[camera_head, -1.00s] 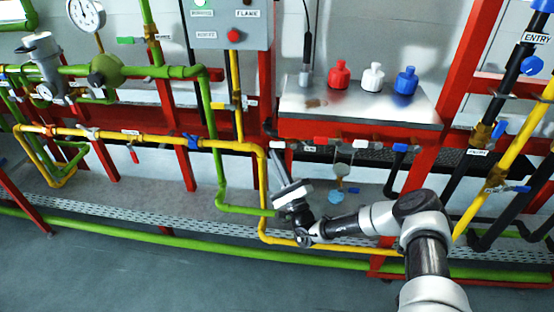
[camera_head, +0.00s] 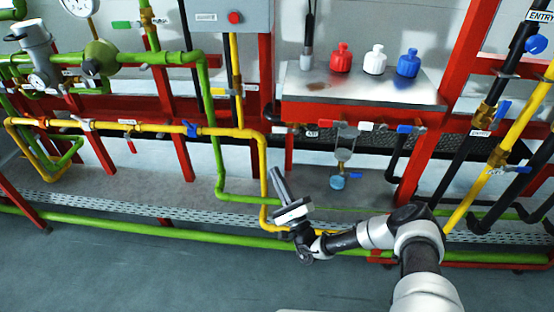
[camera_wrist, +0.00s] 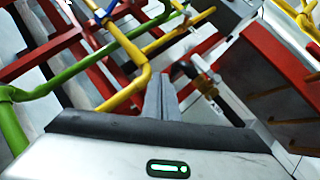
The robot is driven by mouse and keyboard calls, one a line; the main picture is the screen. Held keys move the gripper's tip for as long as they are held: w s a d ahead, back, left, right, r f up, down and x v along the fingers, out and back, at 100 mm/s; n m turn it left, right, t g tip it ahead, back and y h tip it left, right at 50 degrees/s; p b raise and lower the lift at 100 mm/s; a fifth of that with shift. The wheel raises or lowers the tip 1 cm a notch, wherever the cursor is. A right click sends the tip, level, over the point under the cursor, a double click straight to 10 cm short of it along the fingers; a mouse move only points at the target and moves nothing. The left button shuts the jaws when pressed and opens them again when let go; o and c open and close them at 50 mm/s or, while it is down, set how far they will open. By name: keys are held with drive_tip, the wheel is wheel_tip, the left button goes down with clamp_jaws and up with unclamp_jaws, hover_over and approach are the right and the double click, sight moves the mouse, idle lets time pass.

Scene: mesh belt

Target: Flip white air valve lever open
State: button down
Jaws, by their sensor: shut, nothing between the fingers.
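Below the metal shelf, a row of small levers shows in the head view: a white lever (camera_head: 365,126), a red lever (camera_head: 317,125) and a blue lever (camera_head: 408,129). Another white lever (camera_head: 80,125) sits on the yellow pipe at left. I cannot tell from labels which white one is the air valve. My gripper (camera_head: 275,171) is shut and empty, pointing up, below and left of the shelf levers and apart from them. In the wrist view its fingers (camera_wrist: 160,88) are together, with a brass valve (camera_wrist: 205,84) beyond them to the right.
The metal shelf (camera_head: 300,95) holds red (camera_head: 340,59), white (camera_head: 374,61) and blue (camera_head: 408,64) bottles. A yellow pipe (camera_head: 264,180) and a green pipe (camera_head: 218,150) run close to my gripper. A clear cup-like fitting (camera_head: 345,145) hangs under the shelf. Red frame posts stand around.

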drive_tip(key=shift+s+f, duration=0.95)
drive_tip(key=shift+s, duration=0.05)
drive_tip(key=s+a+r+n+g+y, duration=0.3)
drive_tip(key=a+r+n+g+y, duration=0.1)
drive_tip(key=r+n+g, duration=0.4)
drive_tip(key=s+a+r+n+g+y, duration=0.35)
drive_tip(key=r+n+g+y, duration=0.2)
drive_tip(key=g, duration=0.35)
drive_tip(key=s+r+n+g+h, duration=0.6)
drive_tip(key=s+n+g+h, duration=0.15)
drive_tip(key=s, duration=0.25)
drive_tip(key=s+d+r+m+t+h, duration=0.1)
drive_tip(key=s+d+r+t+h, duration=0.3)
drive_tip(key=d, duration=0.5)
drive_tip(key=s+d+r+t+h, duration=0.3)
drive_tip(key=s+d+r+h, duration=0.3)
drive_tip(key=d, duration=0.3)
drive_tip(key=s+d+r+m+t+h, duration=0.1)
drive_tip(key=s+d+r+t+h, duration=0.2)
drive_tip(key=s+d+r+h, duration=0.45)
wheel_tip(320, 180, up, 22)
drive_tip(key=w+d+y+p, duration=0.1)
drive_tip(key=w+y+p, duration=0.1)
drive_tip(key=p, duration=2.2)
drive_tip(key=shift+w, duration=0.3)
drive_tip(key=shift+d, duration=0.1)
